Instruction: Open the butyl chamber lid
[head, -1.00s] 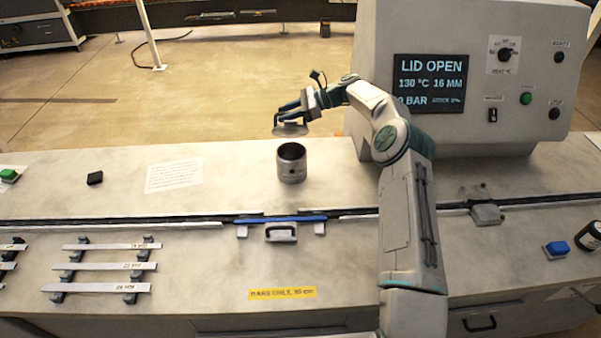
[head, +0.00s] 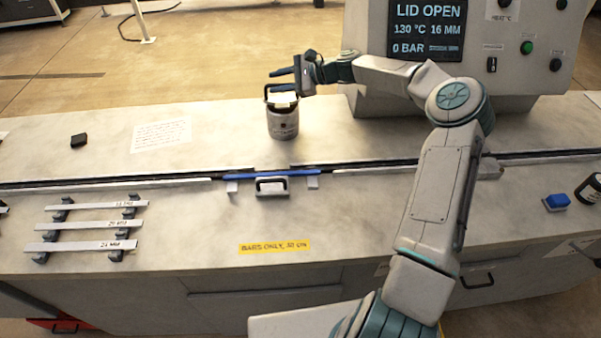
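The butyl chamber looks to be the grey metal cylinder (head: 283,126), standing upright on the bench in front of the control cabinet. A pale piece (head: 283,99) framed by a dark loop shows at its top. It may be the lid, but I cannot tell whether it rests on the rim or hangs just above it. My gripper (head: 281,80) is right at the cylinder's top, its dark fingers pointing left with a gap between them. Whether they hold the loop is unclear. The screen (head: 427,28) reads LID OPEN.
A blue strip with a grey handle (head: 272,187) lies at the bench slot in front of the cylinder. Labelled bars (head: 85,225) lie on the left. A blue block (head: 556,202) and a dark jar (head: 588,188) stand at right. The bench left of the cylinder is mostly clear.

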